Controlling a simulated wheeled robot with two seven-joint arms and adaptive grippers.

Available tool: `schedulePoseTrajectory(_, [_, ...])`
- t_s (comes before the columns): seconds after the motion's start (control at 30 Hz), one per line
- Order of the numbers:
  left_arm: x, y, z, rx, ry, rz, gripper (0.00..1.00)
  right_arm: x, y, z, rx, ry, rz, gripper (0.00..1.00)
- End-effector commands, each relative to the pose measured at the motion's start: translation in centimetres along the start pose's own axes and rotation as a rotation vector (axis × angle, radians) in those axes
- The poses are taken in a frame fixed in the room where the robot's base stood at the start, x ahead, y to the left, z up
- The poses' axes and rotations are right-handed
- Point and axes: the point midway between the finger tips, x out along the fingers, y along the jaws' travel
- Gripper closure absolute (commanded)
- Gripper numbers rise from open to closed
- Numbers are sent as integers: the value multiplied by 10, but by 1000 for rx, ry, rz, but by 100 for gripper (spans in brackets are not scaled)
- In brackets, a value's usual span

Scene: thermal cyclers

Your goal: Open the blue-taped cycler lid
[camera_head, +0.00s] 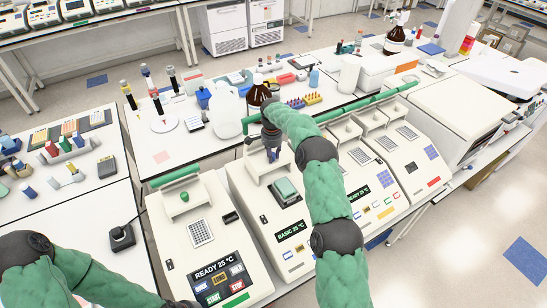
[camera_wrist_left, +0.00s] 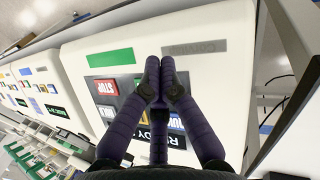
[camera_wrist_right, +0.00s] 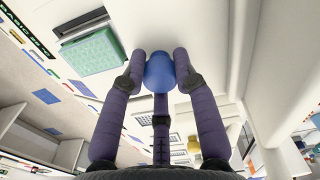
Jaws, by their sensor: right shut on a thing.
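The middle cycler (camera_head: 265,228) has a "BASIC 25 °C" screen and a teal block (camera_head: 285,190) in its top, which also shows in the right wrist view (camera_wrist_right: 90,52). My right gripper (camera_head: 272,155) is over its rear part, at the pale lid piece (camera_head: 256,167). In the right wrist view the right fingers (camera_wrist_right: 160,72) are shut on a round blue knob (camera_wrist_right: 160,73) against a white surface. My left gripper (camera_wrist_left: 160,78) is shut and empty above the left cycler's STOP panel (camera_wrist_left: 115,88). I cannot make out blue tape on the middle cycler.
The left cycler (camera_head: 205,240) has a green strip and a "READY 25 °C" screen. More cyclers (camera_head: 400,160) stand close on the right. A small black device (camera_head: 122,236) sits on the left table.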

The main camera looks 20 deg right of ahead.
Motion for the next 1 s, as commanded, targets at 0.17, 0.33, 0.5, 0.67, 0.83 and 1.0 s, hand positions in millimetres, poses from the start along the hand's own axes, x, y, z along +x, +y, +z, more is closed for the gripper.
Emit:
schedulePoseTrajectory(0.17, [0,0,0,0,-1,0,100,3,0,5,-4,-10,6,100])
schedulePoseTrajectory(0.33, [0,0,0,0,0,0,100,2,0,4,-3,-8,5,46])
schedulePoseTrajectory(0.5, [0,0,0,0,0,0,100,2,1,3,-2,-6,4,46])
schedulePoseTrajectory(0.67, [0,0,0,0,0,0,100,-3,0,2,-1,-4,2,46])
schedulePoseTrajectory(0.83, [0,0,0,0,0,0,100,-26,-1,2,-1,-3,0,46])
schedulePoseTrajectory(1.0, [0,0,0,0,0,0,100,-60,-1,3,-3,-3,0,46])
